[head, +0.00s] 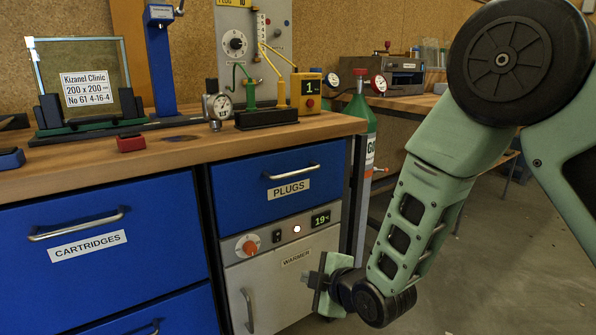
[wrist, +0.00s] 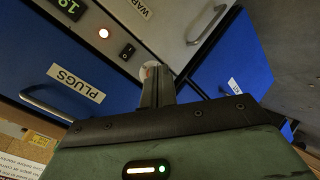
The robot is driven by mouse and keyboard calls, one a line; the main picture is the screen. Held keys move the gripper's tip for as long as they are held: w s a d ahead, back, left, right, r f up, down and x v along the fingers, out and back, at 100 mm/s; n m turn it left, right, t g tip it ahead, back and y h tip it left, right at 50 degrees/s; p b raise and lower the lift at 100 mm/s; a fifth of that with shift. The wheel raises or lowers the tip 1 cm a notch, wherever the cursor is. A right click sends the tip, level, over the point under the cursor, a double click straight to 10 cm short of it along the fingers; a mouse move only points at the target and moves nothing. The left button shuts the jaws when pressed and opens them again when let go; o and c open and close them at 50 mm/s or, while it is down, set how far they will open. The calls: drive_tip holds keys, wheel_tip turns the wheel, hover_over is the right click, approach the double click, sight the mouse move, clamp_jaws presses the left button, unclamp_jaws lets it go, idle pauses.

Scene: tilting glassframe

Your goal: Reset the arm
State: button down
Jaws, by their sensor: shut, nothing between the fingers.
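My green arm comes in from the right in the head view and bends down in front of the cabinet. My gripper (head: 318,280) is low, near the right edge of the warmer door (head: 285,285). In the wrist view my gripper (wrist: 158,75) has its fingers together with nothing between them. Beyond the fingertips are the warmer's front and the blue PLUGS drawer (wrist: 75,80), which also shows in the head view (head: 240,190). I cannot tell whether the fingertips touch the warmer.
A green gas cylinder (head: 360,125) stands right of the cabinet. Drawer handles (head: 80,225) stick out. The floor (head: 500,260) at the right is clear.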

drive_tip(key=s+d+r+m+g+h, duration=0.2)
drive_tip(key=s+d+r+m+g, duration=0.15)
drive_tip(key=s, duration=0.65)
drive_tip(key=s+d+r+m+g+h+p, duration=0.1)
drive_tip(key=s+d+r+m+g+h, duration=0.2)
drive_tip(key=s, duration=0.7)
drive_tip(key=s+d+r+m+g+h, duration=0.1)
drive_tip(key=s+d+r+m+g, duration=0.3)
drive_tip(key=s, duration=0.6)
wheel_tip(320, 180, up, 32)
drive_tip(key=p, duration=3.1)
drive_tip(key=shift+w+d+r+t+p, duration=0.25)
drive_tip(key=shift+w+d+t+p, duration=0.1)
drive_tip(key=shift+d+p, duration=0.05)
drive_tip(key=shift+m, duration=0.25)
